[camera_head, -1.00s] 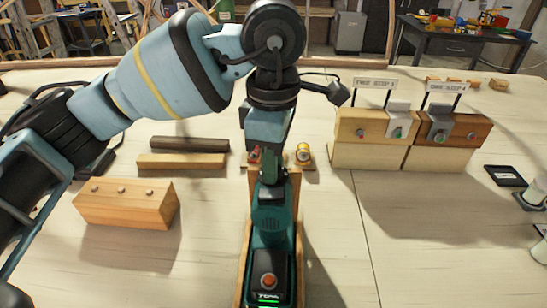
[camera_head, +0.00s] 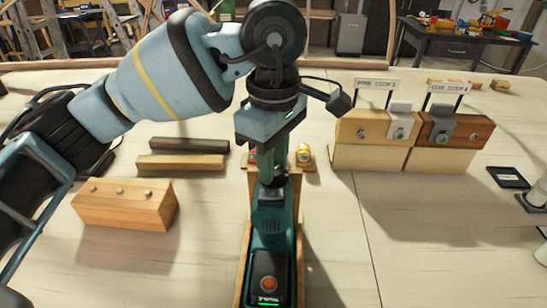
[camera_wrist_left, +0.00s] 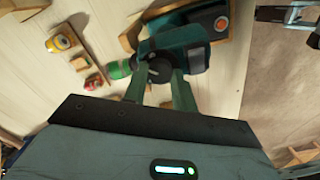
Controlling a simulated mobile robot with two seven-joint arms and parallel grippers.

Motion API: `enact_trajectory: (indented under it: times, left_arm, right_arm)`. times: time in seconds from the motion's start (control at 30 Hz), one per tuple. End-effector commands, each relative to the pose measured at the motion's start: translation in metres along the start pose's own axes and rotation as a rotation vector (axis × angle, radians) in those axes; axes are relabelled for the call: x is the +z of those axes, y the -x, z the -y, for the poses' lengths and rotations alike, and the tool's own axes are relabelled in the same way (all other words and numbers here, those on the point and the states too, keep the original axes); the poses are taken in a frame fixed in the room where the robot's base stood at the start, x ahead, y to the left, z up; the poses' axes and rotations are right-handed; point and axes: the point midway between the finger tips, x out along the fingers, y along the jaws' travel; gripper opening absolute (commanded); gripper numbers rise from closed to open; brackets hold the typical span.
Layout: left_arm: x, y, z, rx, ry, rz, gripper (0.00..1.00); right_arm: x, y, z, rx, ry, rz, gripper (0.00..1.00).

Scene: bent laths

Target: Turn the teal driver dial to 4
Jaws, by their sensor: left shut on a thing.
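The teal driver (camera_head: 271,230) lies in a wooden holder (camera_head: 242,262), its orange button facing up at the near end. It also shows in the wrist view (camera_wrist_left: 188,45). My left gripper (camera_head: 270,170) reaches down over the driver's far end. In the wrist view its two fingers (camera_wrist_left: 160,80) close on either side of the round dark dial (camera_wrist_left: 158,68), which carries a pale mark. The numbers on the dial are too small to read. In the head view the gripper hides most of the dial. I do not see my right gripper.
Red and yellow small parts (camera_head: 304,154) sit just beyond the driver. A wooden block with screws (camera_head: 124,204) and two laths (camera_head: 180,161) lie at left. Two labelled stop blocks (camera_head: 375,135) stand at back right.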

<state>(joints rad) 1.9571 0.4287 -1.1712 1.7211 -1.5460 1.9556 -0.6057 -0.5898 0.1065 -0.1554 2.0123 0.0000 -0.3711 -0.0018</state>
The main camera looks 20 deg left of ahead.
Motion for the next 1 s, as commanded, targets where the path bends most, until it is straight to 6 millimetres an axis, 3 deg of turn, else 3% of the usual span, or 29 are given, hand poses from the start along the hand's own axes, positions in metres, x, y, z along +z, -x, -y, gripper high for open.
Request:
enact_trajectory:
  times: [0.13, 0.17, 0.3, 0.67, 1.0]
  left_arm:
    - [0.000, 0.000, 0.000, 0.000, 0.000, 0.000, 0.04]
    - [0.000, 0.000, 0.000, 0.000, 0.000, 0.000, 0.31]
    - [0.000, 0.000, 0.000, 0.000, 0.001, 0.000, 0.49]
    - [0.000, 0.007, 0.000, 0.001, 0.002, 0.000, 0.49]
    - [0.000, 0.059, 0.000, 0.003, 0.003, -0.001, 0.49]
  right_arm:
    - [0.000, 0.000, 0.000, 0.000, 0.000, -0.001, 0.38]
    - [0.000, 0.000, 0.000, 0.000, 0.000, -0.001, 0.38]
    - [0.000, 0.000, 0.000, 0.000, 0.000, -0.001, 0.38]
    - [0.000, 0.000, 0.000, 0.000, 0.000, -0.001, 0.38]
    - [-0.004, 0.002, 0.000, 0.001, 0.000, -0.006, 0.38]
